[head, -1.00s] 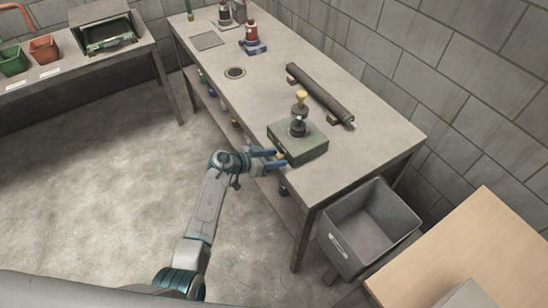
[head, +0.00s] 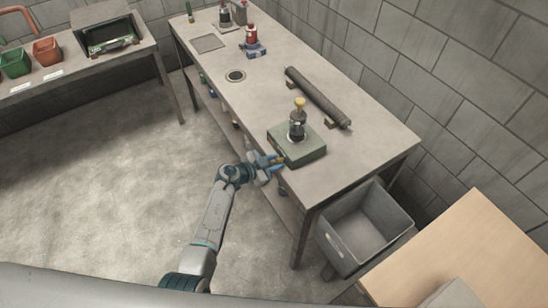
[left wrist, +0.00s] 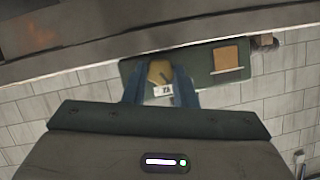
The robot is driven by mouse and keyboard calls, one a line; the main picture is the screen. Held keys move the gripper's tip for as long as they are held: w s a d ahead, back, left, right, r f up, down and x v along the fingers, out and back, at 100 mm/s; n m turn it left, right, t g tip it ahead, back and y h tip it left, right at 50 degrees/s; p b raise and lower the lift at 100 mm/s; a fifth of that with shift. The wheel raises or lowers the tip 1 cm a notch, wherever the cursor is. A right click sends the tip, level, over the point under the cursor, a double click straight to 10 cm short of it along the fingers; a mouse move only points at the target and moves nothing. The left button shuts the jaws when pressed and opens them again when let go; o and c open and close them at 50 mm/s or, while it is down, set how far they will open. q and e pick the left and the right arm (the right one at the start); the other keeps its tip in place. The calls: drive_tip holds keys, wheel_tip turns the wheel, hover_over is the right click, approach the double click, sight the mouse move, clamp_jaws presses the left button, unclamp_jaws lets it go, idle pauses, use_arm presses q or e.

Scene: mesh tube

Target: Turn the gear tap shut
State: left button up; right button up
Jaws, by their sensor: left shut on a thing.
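A green box (head: 303,151) stands at the front edge of the grey workbench. A dark column with a yellow knob (head: 299,103) rises from its top. A small brass-yellow tap handle (head: 279,158) is on the box's front side. My left gripper (head: 275,163) is at this side, its blue fingers shut on the handle. In the left wrist view, the yellow tap handle (left wrist: 160,72) sits between the two fingers (left wrist: 160,88), above a small white label. The handle's exact turn is too small to tell. My right gripper is not in view.
A long dark mesh tube (head: 318,98) lies on supports behind the box. A red and blue device (head: 252,40) stands farther back on the workbench (head: 225,100). A grey bin (head: 365,230) is at the near end, beside a wooden table (head: 460,250). The floor at left is clear.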

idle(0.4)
use_arm(q)
drive_tip(key=o, duration=1)
drive_tip(key=v, duration=1)
drive_tip(key=shift+s+a+r, duration=0.15)
drive_tip(key=shift+s+a, duration=0.05)
drive_tip(key=shift+s, duration=0.2)
